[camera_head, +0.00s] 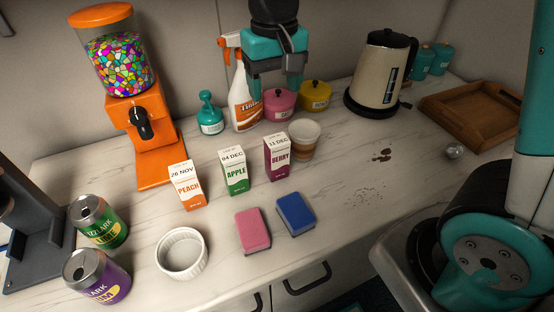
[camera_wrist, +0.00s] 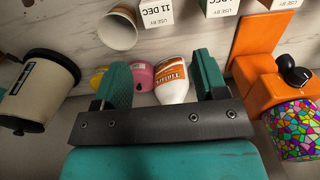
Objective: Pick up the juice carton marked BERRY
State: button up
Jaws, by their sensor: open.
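The juice carton marked BERRY (camera_head: 277,158) is white and dark magenta and stands upright on the counter, right of the green APPLE carton (camera_head: 233,172) and the orange PEACH carton (camera_head: 187,187). Its top, dated 11 DEC, shows in the wrist view (camera_wrist: 156,12); the rest of it is cut off there.
A paper cup (camera_head: 304,139) stands close behind the BERRY carton's right side. A spray bottle (camera_head: 243,104) and pink pot (camera_head: 279,104) stand behind. Pink (camera_head: 252,232) and blue (camera_head: 295,214) sponges lie in front. The counter right of the carton is mostly clear, with brown spots.

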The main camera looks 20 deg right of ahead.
aim_at(276, 140)
notch_tip(276, 140, down, 11)
jog(key=shift+f+p, duration=0.2)
jog(key=shift+p, duration=0.35)
jog(key=f+p, duration=0.1)
jog(key=f, duration=0.4)
jog(key=shift+d+f, duration=0.1)
jog(key=shift+d, duration=0.1)
jog(key=c, duration=0.7)
jog(key=shift+c, duration=0.5)
